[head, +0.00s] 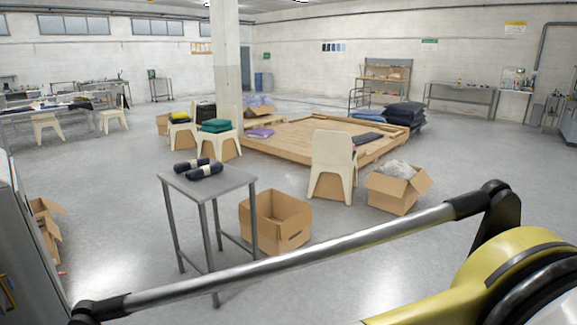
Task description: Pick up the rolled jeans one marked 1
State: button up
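Two dark blue rolled bundles, which look like the rolled jeans, lie side by side on a small grey metal table left of the middle in the head view. The farther roll (188,164) is a little to the left. The nearer roll (204,172) lies close to it, nearer the table's centre. Each has a lighter band around it. No number can be read on either roll at this size, so I cannot tell which is marked 1. My gripper is not in view.
The metal table (231,179) stands on thin legs. An open cardboard box (285,240) is on the floor right of it. A cream chair (333,160) and another filled box (397,195) stand farther right. A low wooden platform (300,135) lies behind. Floor left of the table is clear.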

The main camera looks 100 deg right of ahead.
aim_at(197, 172)
jog(key=l+z, duration=0.2)
jog(key=z, duration=0.25)
jog(key=i+l+z, duration=0.1)
jog(key=z, duration=0.3)
jog(key=i+l+z, duration=0.1)
jog(key=l+z, duration=0.15)
jog(key=z, duration=0.2)
jog(key=i+l+z, duration=0.15)
jog(key=z, duration=0.25)
jog(key=i+l+z, duration=0.1)
jog(key=z, duration=0.35)
jog(key=i+z, duration=0.15)
jog(key=z, duration=0.25)
